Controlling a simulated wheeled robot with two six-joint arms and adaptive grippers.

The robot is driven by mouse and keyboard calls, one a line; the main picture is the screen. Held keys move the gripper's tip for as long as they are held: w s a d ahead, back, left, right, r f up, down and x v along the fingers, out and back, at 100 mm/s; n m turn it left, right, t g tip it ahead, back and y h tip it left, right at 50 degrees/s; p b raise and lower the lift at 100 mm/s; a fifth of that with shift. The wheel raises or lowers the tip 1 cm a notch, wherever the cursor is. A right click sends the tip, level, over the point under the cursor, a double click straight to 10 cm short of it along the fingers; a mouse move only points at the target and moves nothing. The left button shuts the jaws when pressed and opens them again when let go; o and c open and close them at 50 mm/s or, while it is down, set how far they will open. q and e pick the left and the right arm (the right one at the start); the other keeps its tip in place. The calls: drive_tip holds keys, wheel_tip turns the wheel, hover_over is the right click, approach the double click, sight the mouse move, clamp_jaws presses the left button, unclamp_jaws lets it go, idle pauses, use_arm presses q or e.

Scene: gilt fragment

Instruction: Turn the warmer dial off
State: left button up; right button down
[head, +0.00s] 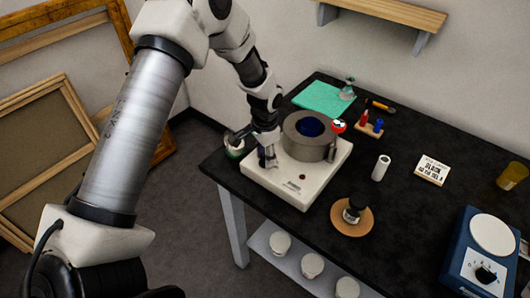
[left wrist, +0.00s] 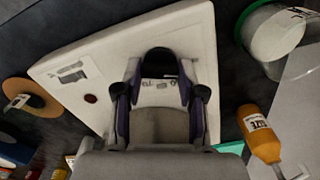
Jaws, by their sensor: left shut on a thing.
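The warmer (head: 295,185) is a white box with a grey ring-shaped well and a dark blue pot in it, near the table's left corner. Its white top also shows in the left wrist view (left wrist: 90,62). The black warmer dial (left wrist: 162,62) sits on that top, with small printed marks beside it. My left gripper (head: 268,163) points down at the warmer's left part. In the left wrist view its two fingers (left wrist: 161,88) are shut on the dial from both sides. The gripper hides the dial in the head view, and its pointer cannot be read. My right gripper is out of view.
A jar on a round cork mat (head: 362,221) stands in front of the warmer. A blue device (head: 457,262) with its own dial is at the right. A white cylinder (head: 381,168) stands mid-table. An orange bottle (left wrist: 257,128) lies near my left gripper.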

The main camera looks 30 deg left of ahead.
use_arm(q)
drive_tip(key=shift+s+f+n, duration=0.15)
drive_tip(key=shift+s+n, duration=0.05)
drive_tip(key=shift+n, duration=0.3)
drive_tip(key=o, duration=1.1)
drive_tip(key=shift+o, duration=0.2)
drive_tip(key=shift+w, duration=0.15)
wheel_tip(320, 180, up, 12)
